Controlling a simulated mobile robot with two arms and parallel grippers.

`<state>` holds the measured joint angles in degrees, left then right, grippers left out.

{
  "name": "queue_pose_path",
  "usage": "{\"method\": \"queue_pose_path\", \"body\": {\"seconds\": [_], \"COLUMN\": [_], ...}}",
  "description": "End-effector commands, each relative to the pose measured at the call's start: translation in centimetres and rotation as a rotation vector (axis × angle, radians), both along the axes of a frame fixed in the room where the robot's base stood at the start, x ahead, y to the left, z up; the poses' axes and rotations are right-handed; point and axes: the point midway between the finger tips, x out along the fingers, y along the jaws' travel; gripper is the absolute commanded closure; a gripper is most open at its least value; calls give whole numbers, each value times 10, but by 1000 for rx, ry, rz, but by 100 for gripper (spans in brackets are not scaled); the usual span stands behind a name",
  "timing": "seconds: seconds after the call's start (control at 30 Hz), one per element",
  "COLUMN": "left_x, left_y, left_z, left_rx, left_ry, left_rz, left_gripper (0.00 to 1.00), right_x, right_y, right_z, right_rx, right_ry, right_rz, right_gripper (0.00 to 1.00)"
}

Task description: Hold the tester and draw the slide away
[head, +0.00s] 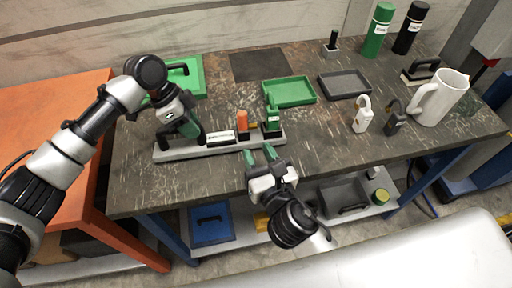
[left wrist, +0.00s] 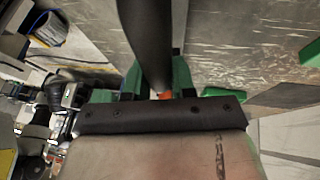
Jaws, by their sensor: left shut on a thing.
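The tester (head: 195,152) is a long pale grey base on the table near its front edge. It carries a white label block (head: 221,137), an upright orange piece (head: 242,121) and a green block (head: 273,119) at its right end. I cannot tell which part is the slide. My left gripper (head: 190,129) is shut on a dark handle (head: 202,138) at the tester's left part; in the left wrist view the dark handle (left wrist: 150,40) runs between the green fingers. My right gripper (head: 261,155) is open and empty, just in front of the tester's right half.
Behind stand a green tray (head: 289,91), a grey tray (head: 344,85) and a green case (head: 190,82). To the right are padlocks (head: 362,115), a white jug (head: 440,99) and bottles (head: 378,31). The tabletop between tester and padlocks is clear.

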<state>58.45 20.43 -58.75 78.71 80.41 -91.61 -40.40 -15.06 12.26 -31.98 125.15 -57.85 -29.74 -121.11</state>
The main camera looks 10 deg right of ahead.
Motion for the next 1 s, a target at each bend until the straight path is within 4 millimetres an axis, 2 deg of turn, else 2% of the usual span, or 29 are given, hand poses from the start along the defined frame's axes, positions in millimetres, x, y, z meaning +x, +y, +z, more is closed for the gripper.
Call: {"method": "queue_pose_path", "body": {"seconds": [0.2,0.23,0.4,0.77,0.87,1.0], "left_x": [1,1,1,2,5,10], "left_y": [0,0,0,2,7,18], "left_z": [2,2,2,5,17,43], "left_rx": [-4,-4,-3,-1,-2,-3], "left_ry": [-3,-3,-2,-2,-5,-5], "left_rz": [1,1,1,1,2,2], "left_gripper": [100,72,46,45,45,45], "right_x": [0,0,1,1,1,1], "right_y": [0,0,0,0,0,0], "right_z": [0,0,0,0,0,0], "right_rx": [0,0,0,0,0,0], "right_ry": [0,0,0,0,0,0], "right_rz": [0,0,0,0,0,0], "right_gripper": [62,62,62,62,62,62]}}
